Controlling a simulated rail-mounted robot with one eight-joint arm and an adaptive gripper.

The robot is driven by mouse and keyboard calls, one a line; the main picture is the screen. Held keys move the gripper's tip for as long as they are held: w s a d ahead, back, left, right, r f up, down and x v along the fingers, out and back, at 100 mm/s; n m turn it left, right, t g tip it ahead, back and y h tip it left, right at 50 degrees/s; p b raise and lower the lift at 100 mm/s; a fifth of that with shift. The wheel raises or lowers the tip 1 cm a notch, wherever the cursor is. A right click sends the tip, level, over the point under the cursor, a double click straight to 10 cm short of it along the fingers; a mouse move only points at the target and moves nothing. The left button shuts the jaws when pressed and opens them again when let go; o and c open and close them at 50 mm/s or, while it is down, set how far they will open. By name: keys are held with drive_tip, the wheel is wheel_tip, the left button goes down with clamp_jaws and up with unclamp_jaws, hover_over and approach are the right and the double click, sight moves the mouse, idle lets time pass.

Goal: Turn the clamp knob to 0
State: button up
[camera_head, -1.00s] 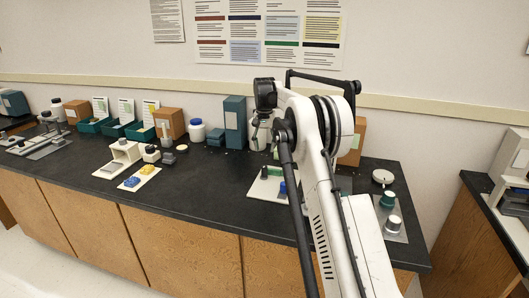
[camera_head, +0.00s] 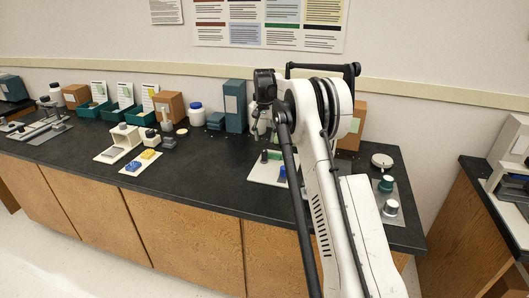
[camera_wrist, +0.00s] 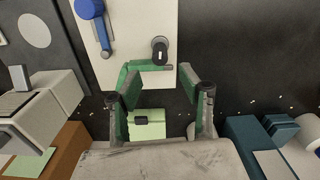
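A white board (camera_wrist: 110,75) lies on the dark bench and also shows in the head view (camera_head: 262,179). In the wrist view it carries a dark round knob (camera_wrist: 160,50) with a white mark, a green bar (camera_wrist: 150,66) beside it, and a blue lever (camera_wrist: 95,15). In the head view a dark green part (camera_head: 264,156) and a blue part (camera_head: 283,173) stand on it. I cannot tell which part is the clamp knob. My gripper (camera_wrist: 159,86) is open, its green-padded fingers apart, with nothing seen between the tips. The knob lies just beyond the tips; contact is not visible.
A teal box (camera_head: 235,106) and a white jar (camera_head: 196,115) stand at the back wall. The bench front between the boards is clear.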

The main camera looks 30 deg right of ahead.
sight(265, 150)
wheel_tip(265, 150, down, 8)
drive_tip(key=shift+r, duration=0.2)
clamp_jaws()
idle(0.4)
